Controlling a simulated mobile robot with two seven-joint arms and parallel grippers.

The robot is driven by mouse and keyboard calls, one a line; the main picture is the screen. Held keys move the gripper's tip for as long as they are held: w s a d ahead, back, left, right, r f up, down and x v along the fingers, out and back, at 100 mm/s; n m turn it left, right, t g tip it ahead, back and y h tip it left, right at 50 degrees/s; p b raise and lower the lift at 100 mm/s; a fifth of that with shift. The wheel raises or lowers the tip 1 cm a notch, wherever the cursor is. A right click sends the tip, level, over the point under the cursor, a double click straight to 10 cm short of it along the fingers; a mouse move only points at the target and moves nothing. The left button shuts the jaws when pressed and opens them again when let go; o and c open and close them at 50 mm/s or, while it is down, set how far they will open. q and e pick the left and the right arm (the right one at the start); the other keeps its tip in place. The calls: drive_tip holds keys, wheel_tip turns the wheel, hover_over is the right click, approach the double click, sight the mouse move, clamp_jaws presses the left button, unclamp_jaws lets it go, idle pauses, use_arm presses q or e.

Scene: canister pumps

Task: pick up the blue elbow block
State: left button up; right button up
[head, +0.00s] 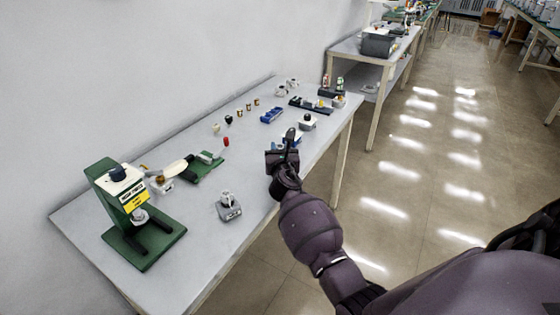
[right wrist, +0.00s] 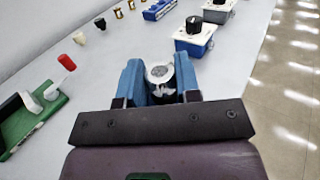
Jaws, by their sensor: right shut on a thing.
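My right gripper (head: 288,142) is over the near right edge of the table, at the end of my dark arm. In the right wrist view my right gripper (right wrist: 160,82) is shut, with blue surfaces on both sides of the gap. My left gripper is not in view.
A green press (head: 130,215) with a yellow label stands at the table's near left. A grey block (head: 229,206) is on the near table (head: 190,270). A green fixture with a red handle (right wrist: 66,62), a blue tray (right wrist: 158,9) and a blue box with a black knob (right wrist: 194,42) surround the gripper.

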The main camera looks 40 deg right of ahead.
clamp_jaws()
